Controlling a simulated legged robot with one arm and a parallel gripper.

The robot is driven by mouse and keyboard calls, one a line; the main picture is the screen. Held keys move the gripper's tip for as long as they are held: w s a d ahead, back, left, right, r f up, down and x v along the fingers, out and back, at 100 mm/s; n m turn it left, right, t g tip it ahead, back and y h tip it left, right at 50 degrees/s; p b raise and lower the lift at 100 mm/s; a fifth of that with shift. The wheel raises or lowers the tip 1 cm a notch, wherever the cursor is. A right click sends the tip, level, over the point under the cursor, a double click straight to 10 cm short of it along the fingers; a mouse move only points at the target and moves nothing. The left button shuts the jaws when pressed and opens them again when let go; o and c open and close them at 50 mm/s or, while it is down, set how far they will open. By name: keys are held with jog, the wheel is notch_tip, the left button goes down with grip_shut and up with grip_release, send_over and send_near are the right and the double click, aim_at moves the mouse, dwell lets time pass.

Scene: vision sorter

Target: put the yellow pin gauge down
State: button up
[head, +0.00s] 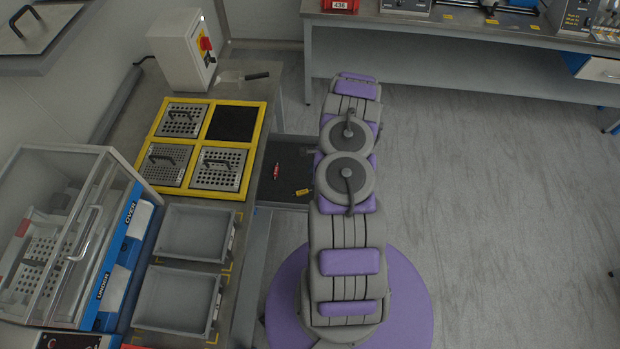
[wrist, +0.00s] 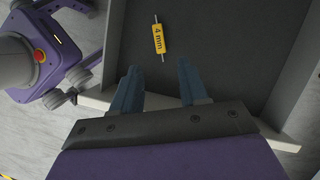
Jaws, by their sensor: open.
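The yellow pin gauge (wrist: 158,38), marked "4 mm", lies on the dark floor of a tray in the wrist view. In the head view it shows as a small yellow piece (head: 302,192) in the dark open drawer or tray (head: 270,192) at the table's right side. My gripper (wrist: 157,72) is open and empty, with its two blue fingers apart. The gauge lies beyond the fingertips, apart from them. In the head view my arm hides the gripper.
A red pin gauge (head: 276,171) lies in the same tray. Left of it are a yellow frame (head: 197,147) with perforated plates and a dark square, two empty grey bins (head: 194,234), and a clear-lidded case (head: 65,225). A grey box (head: 181,50) stands behind.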

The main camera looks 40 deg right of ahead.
jog(key=w+a+r+n, duration=0.3)
jog(key=a+r, duration=0.1)
jog(key=r, duration=0.4)
jog(key=w+a+r+n, duration=0.25)
jog(key=a+r, duration=0.25)
jog(key=r, duration=0.4)
jog(key=s+a+r+n+g, duration=0.2)
jog(key=a+r+n, duration=0.5)
jog(key=a+r, duration=0.8)
jog(key=s+a+r+n+g+h, duration=0.1)
jog(key=s+a+r+n, duration=0.2)
jog(key=s+r, duration=0.35)
jog(key=s+a+r+n+g, duration=0.1)
jog(key=s+a+r+n, duration=0.25)
jog(key=s+r, duration=0.3)
jog(key=s+r+n+h, duration=0.1)
jog(key=s+r+n, duration=0.1)
jog(key=s, duration=0.5)
jog(key=s+r+n+h, duration=0.2)
jog(key=s, duration=0.6)
jog(key=shift+a+r, duration=0.3)
jog(key=shift+a, duration=0.15)
jog(key=shift+o, duration=0.4)
jog(key=shift+w, duration=0.1)
